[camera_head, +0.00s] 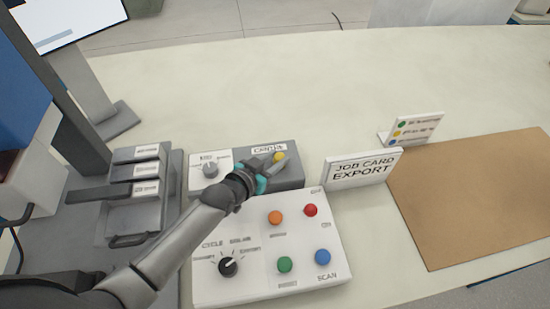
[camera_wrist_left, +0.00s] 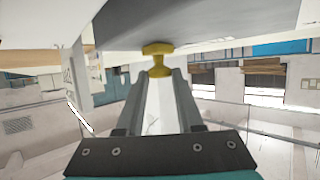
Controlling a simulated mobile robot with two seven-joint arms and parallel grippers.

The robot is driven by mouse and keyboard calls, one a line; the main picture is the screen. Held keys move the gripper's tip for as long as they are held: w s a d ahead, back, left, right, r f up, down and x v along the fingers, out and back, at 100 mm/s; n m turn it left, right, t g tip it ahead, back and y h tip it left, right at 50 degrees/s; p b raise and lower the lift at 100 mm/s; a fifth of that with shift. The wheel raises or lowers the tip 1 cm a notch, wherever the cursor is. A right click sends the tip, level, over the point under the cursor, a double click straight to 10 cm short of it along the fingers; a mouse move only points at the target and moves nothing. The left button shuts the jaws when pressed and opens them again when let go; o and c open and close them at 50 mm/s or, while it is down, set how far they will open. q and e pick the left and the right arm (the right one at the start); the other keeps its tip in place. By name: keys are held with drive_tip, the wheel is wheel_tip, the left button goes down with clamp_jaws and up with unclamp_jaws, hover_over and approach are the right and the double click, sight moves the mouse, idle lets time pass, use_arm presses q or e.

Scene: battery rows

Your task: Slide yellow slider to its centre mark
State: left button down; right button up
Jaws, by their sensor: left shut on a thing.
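The yellow slider (camera_head: 279,157) is a small round knob on the grey slider box (camera_head: 292,181) at the back of the control panels. My left gripper (camera_head: 282,166) reaches over this box from the left, its fingertips at the knob. In the left wrist view the yellow slider (camera_wrist_left: 157,58) shows as a waisted knob against the grey box (camera_wrist_left: 190,22), and the fingers of my left gripper (camera_wrist_left: 158,80) are shut on it. The centre mark cannot be made out; a small label (camera_head: 268,149) sits behind the knob. My right gripper is not in view.
A white panel (camera_head: 250,240) with orange, red, green and blue buttons and a black dial lies in front of the slider box. A "JOB CARD EXPORT" sign (camera_head: 362,170) stands close on the right. A brown mat (camera_head: 470,195) lies beyond it. The table behind is clear.

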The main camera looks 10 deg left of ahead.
use_arm(q)
drive_tip(key=shift+s+a, duration=0.2)
drive_tip(key=shift+a, duration=0.3)
drive_tip(key=shift+s+a, duration=0.25)
drive_tip(key=shift+a, duration=0.25)
drive_tip(key=shift+d, duration=0.1)
drive_tip(key=c, duration=0.8)
unclamp_jaws()
drive_tip(key=shift+w+d, duration=0.1)
drive_tip(key=shift+o, duration=1.4)
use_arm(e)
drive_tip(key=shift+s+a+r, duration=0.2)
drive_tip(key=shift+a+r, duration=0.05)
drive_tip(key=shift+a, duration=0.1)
use_arm(q)
drive_tip(key=p+v, duration=0.3)
drive_tip(key=v, duration=1.2)
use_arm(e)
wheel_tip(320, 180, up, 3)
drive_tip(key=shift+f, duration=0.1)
